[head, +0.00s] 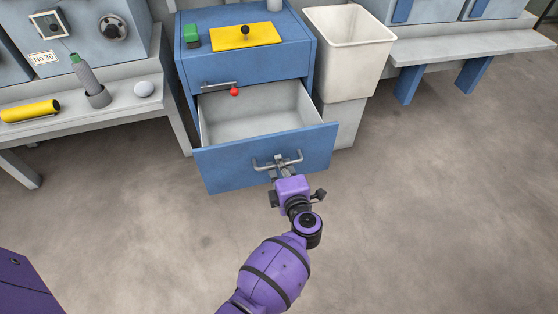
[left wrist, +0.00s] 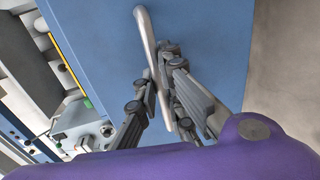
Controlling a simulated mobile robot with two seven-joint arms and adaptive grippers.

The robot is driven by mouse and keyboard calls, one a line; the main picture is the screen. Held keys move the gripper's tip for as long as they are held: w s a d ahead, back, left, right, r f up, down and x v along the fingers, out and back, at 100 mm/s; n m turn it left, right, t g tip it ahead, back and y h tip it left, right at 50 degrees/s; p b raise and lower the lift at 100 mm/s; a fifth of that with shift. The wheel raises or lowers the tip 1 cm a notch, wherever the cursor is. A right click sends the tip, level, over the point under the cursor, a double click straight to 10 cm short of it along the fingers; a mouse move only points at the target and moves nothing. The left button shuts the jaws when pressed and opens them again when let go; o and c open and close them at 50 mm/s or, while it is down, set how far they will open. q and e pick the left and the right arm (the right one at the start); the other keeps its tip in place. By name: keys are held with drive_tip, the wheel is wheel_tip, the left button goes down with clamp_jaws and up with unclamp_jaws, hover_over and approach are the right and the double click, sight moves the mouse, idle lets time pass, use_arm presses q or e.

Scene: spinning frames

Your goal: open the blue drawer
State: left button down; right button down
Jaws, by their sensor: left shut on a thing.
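The blue drawer (head: 228,166) is pulled well out of the blue cabinet (head: 285,62), and its pale inside (head: 250,112) looks empty. Its grey bar handle (head: 262,163) is on the front face. My left gripper (head: 284,167) is at the middle of this handle. In the left wrist view the gripper fingers (left wrist: 160,82) are shut around the handle bar (left wrist: 146,27), against the blue drawer front (left wrist: 98,42). My right gripper is in neither view.
A red knob (head: 235,91) hangs by the upper handle. The floor in front is clear.

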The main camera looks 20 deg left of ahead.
use_arm(q)
drive_tip(key=c, duration=1.8)
unclamp_jaws()
drive_tip(key=shift+c, duration=0.2)
